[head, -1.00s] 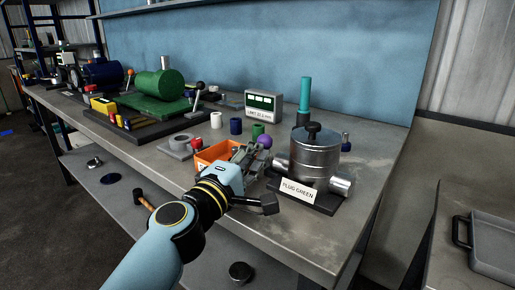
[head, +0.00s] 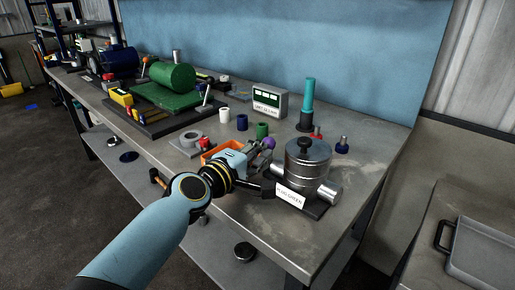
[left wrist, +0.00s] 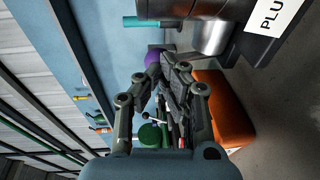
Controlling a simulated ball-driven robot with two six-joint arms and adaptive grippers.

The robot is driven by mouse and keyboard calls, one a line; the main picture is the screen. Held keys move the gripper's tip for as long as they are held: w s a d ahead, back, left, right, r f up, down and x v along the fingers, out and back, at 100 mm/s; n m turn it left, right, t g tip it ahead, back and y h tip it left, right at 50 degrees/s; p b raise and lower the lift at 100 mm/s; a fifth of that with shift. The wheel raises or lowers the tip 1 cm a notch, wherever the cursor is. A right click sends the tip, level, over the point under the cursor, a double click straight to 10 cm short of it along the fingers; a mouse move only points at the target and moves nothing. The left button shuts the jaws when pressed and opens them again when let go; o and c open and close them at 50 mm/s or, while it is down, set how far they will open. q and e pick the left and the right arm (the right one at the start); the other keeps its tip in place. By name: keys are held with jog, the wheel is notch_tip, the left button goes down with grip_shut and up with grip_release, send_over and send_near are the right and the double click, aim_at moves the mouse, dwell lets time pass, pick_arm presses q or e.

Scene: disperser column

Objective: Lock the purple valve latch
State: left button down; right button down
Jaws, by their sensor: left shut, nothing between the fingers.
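The purple ball knob (head: 269,143) of the valve latch shows just beyond my left gripper (head: 262,152), by the left side of the steel disperser column (head: 306,165). The rest of the latch is hidden or too small to tell. In the left wrist view the purple knob (left wrist: 153,56) sits just past the fingertips of my left gripper (left wrist: 177,72), partly behind them. The fingers are together with nothing between them. I cannot tell whether they touch the knob. My right gripper is in neither view.
An orange bin (head: 215,151) lies beside and partly behind my left gripper. A label plate (head: 290,197) fronts the column. A teal-topped post (head: 308,95), a small display box (head: 268,99) and colored cylinders stand behind. The bench's front right (head: 300,240) is clear.

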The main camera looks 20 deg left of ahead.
pick_arm(q)
jog(key=shift+w+d+r+p, duration=0.15)
jog(key=shift+w+r+p, duration=0.15)
jog(key=shift+w+p, duration=0.2)
jog(key=shift+w+d+r+p, duration=0.15)
jog(key=shift+w+r+p, duration=0.1)
jog(key=shift+w+p, duration=0.2)
jog(key=shift+w+d+r+b, duration=0.1)
jog(key=shift+w+d+b, duration=0.15)
jog(key=shift+w, duration=0.45)
jog(key=shift+w+d+r+b, duration=0.15)
jog(key=shift+w+d, duration=0.15)
jog(key=shift+w, duration=0.4)
jog(key=shift+w+d+b, duration=0.2)
jog(key=shift+w+d, duration=0.05)
jog(key=shift+w, duration=0.45)
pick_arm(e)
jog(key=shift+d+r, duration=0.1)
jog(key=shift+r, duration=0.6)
pick_arm(q)
jog(key=shift+r, duration=0.1)
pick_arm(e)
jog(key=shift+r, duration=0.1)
